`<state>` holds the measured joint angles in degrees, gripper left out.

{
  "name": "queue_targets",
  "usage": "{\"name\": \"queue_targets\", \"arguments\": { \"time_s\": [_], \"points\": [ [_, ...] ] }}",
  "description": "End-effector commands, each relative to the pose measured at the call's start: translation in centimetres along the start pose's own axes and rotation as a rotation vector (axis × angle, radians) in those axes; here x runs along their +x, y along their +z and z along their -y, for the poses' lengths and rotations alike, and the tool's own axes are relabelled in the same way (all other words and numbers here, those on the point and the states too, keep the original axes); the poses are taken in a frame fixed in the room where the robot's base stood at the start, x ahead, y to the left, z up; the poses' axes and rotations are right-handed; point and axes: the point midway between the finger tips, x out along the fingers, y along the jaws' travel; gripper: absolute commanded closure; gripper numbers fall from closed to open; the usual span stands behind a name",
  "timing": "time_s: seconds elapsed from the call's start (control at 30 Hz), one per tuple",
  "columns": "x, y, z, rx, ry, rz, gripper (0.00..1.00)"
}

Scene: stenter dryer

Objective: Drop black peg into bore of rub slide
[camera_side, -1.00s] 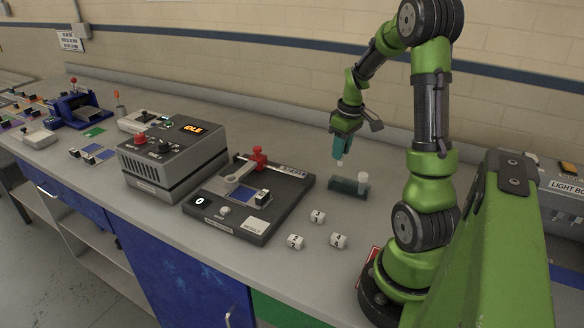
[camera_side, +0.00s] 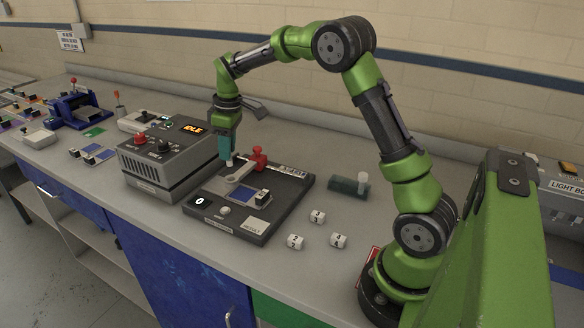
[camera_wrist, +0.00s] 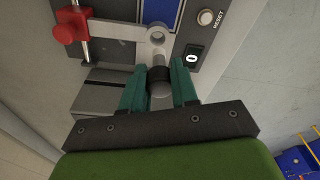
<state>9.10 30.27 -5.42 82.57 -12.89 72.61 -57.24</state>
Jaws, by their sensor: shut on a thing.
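My gripper (camera_wrist: 158,82) is shut on a short cylindrical peg (camera_wrist: 159,74), light grey with a black band between the teal fingers. In the side view my gripper (camera_side: 227,157) is above the left rear of the rub tester, with the peg's pale tip (camera_side: 229,162) pointing down. The grey rub slide (camera_wrist: 118,31) is an arm with a round ring, whose bore (camera_wrist: 157,37) shows just beyond the peg in the wrist view. In the side view the slide (camera_side: 238,178) lies near the peg's lower end; I cannot tell whether they touch.
A red knob (camera_side: 258,158) stands on the tester's rail. The grey control box (camera_side: 170,160) reading IDLE is close to the left of my gripper. A dark green rack (camera_side: 346,187) with one pale peg (camera_side: 363,180) and several numbered white cylinders (camera_side: 317,216) stand to the right.

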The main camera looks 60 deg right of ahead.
Motion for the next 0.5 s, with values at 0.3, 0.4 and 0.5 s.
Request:
{"name": "queue_targets", "arguments": {
  "time_s": [0.3,0.4,0.5],
  "points": [
    [-0.71,-0.28,-0.18,0.027,-0.004,-0.003,1.0],
    [-0.71,-0.25,-0.2,0.026,-0.003,-0.003,1.0],
    [-0.56,-0.21,-0.21,0.026,-0.002,-0.002,1.0]
  ]
}}
